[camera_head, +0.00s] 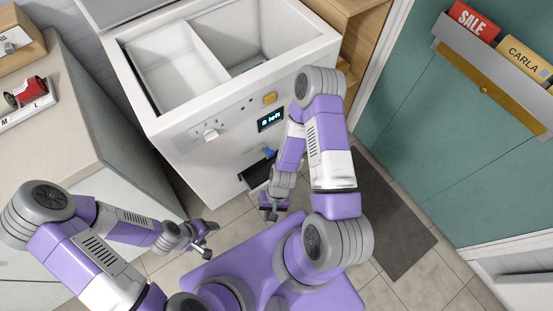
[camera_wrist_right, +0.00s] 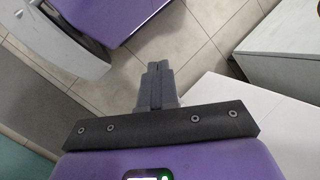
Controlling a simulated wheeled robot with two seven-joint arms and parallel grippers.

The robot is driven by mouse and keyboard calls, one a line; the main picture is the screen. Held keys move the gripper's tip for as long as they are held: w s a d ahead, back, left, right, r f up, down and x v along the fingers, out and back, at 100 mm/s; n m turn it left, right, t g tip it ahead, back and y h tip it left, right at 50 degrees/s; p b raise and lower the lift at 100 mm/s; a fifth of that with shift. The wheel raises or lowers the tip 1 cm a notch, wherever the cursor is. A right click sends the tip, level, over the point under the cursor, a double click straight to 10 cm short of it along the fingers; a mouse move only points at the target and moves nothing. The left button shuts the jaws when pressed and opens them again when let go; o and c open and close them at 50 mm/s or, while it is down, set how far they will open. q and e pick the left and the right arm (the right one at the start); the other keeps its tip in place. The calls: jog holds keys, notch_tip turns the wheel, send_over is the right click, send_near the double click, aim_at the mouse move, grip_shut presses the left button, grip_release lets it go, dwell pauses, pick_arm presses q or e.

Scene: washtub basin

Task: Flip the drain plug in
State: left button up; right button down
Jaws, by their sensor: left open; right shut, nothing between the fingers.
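The white washtub (camera_head: 175,130) stands at the back centre with two open compartments on top. A small blue piece (camera_head: 270,153) sits at a dark recess (camera_head: 256,170) low on its front; I cannot tell for sure whether this is the drain plug. My right gripper (camera_head: 270,212) hangs below and in front of the recess, apart from it. In the right wrist view its fingers (camera_wrist_right: 157,72) are shut together with nothing between them, over floor tiles. My left gripper (camera_head: 210,240) is open and empty, low in front of the washtub's left side.
The washtub front has a white knob (camera_head: 211,135), an orange button (camera_head: 270,98) and a display (camera_head: 271,119) reading "8 left". A counter (camera_head: 70,130) stands left. A teal door (camera_head: 460,160) and a dark mat (camera_head: 385,215) lie right. Tiled floor between is open.

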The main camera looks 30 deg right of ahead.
aim_at(272, 155)
jog(key=s+a+f+m+g+y+p, duration=0.2)
jog(key=s+m+y, duration=0.2)
jog(key=m+y, duration=0.4)
jog(key=w+d+f+m+t+p, duration=0.25)
jog(key=w+d+m+t, duration=0.25)
jog(key=w+m+t, duration=0.75)
jog(key=s+d+f+m+t+h+p, duration=0.1)
jog(key=s+d+m+t+h+p, duration=0.1)
jog(key=d+m+t+h, duration=0.7)
jog(key=s+d+h, duration=0.1)
jog(key=d, duration=0.2)
jog(key=shift+d+f+h, duration=0.3)
jog(key=w, duration=0.4)
jog(key=w+a+b, duration=0.1)
jog(key=w, duration=0.4)
jog(key=w+b, duration=0.1)
jog(key=w, duration=0.4)
jog(key=shift+a+f, duration=0.15)
jog(key=shift+f, duration=0.15)
